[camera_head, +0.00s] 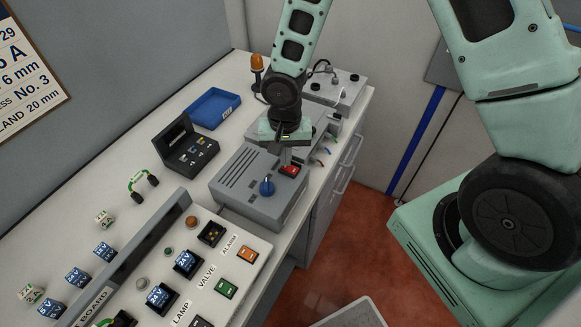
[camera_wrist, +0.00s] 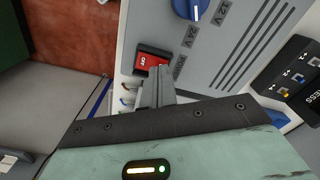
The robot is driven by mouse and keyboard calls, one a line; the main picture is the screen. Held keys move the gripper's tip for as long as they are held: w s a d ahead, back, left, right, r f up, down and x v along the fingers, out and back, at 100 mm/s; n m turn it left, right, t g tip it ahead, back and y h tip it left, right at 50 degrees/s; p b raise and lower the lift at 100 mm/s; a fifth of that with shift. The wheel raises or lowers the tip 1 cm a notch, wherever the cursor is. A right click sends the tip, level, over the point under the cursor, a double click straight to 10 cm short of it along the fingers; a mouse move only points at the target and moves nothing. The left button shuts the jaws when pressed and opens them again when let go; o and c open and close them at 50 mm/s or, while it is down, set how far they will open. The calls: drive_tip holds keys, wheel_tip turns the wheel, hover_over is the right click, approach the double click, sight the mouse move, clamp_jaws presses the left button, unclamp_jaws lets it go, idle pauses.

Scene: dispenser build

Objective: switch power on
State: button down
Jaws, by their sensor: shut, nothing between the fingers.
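The grey power supply box (camera_head: 240,190) stands on the bench, with a blue knob (camera_head: 267,187) and a red rocker switch (camera_head: 289,170) on its top panel. In the wrist view the red switch (camera_wrist: 150,61) sits in a black frame beside the "POWER" lettering; small white lettering on it is hard to read. My gripper (camera_head: 284,158) is shut and empty, pointing down just behind the switch. In the wrist view its fingertips (camera_wrist: 162,70) overlap the edge of the switch; I cannot tell whether they touch it. The blue knob (camera_wrist: 187,8) shows at the top, near the 12V and 24V marks.
A black meter-like unit (camera_head: 187,150) and a blue tray (camera_head: 212,108) stand left of the box. A sloped board (camera_head: 205,265) with lamp, valve and alarm modules is in front. A grey box (camera_head: 340,88) and an orange beacon (camera_head: 257,65) stand behind. Coloured wire ends (camera_head: 322,155) stick out right.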

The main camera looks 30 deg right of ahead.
drive_tip(key=shift+f+b, duration=0.45)
drive_tip(key=shift+f, duration=0.05)
drive_tip(key=shift+r+p, duration=2.75)
drive_tip(key=shift+r, duration=0.8)
drive_tip(key=s+a+r+n+b, duration=0.3)
drive_tip(key=s+n+b, duration=0.3)
drive_tip(key=s, duration=0.4)
drive_tip(key=s+a+r+n+b, duration=0.3)
drive_tip(key=s+n+b, duration=0.3)
drive_tip(key=s, duration=0.4)
drive_tip(key=shift+a+r+n+y, duration=0.15)
drive_tip(key=shift+r+n+y, duration=0.15)
drive_tip(key=shift+r, duration=0.05)
